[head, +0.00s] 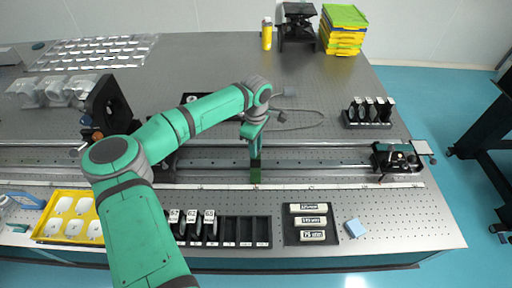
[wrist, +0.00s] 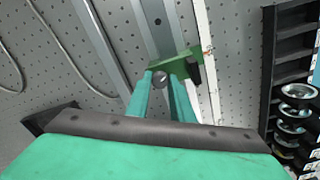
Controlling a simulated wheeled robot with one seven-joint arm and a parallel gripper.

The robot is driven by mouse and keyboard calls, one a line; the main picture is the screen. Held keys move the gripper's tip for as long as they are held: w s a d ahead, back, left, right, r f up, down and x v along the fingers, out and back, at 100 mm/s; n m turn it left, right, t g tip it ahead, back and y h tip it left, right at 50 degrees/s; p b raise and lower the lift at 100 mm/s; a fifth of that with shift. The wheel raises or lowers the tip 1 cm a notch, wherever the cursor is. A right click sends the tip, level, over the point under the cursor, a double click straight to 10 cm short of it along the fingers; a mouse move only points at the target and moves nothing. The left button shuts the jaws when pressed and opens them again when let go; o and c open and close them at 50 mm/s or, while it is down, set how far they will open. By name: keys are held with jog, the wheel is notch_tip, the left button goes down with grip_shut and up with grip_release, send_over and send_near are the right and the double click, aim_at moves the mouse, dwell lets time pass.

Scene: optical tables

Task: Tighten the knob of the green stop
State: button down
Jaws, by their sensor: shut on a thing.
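The green stop (head: 256,177) sits on the long rail in the middle of the table in the head view. In the wrist view the green stop (wrist: 188,60) shows as a green block across the rail. Its dark round knob (wrist: 159,79) faces my gripper (wrist: 160,84). The two green fingertips are on either side of the knob and shut on it. In the head view my gripper (head: 255,150) points down just behind the stop, and the knob is hidden there.
The rail (head: 320,166) runs left to right, with a dark carriage (head: 397,158) at its right. In front are a black lens rack (head: 240,243), a black tray with white blocks (head: 333,238) and a yellow tray (head: 50,236). A cable (head: 305,125) lies behind the rail.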

jog(key=n, duration=0.3)
jog(key=shift+n, duration=0.4)
jog(key=n, duration=0.3)
jog(key=shift+n, duration=0.3)
jog(key=n, duration=0.3)
jog(key=shift+n, duration=0.3)
jog(key=n, duration=0.4)
jog(key=shift+n, duration=0.3)
jog(key=n, duration=0.7)
jog(key=shift+s, duration=0.1)
jog(key=n, duration=0.7)
jog(key=shift+d+n, duration=0.1)
jog(key=shift+n, duration=0.2)
jog(key=shift+s+d, duration=0.1)
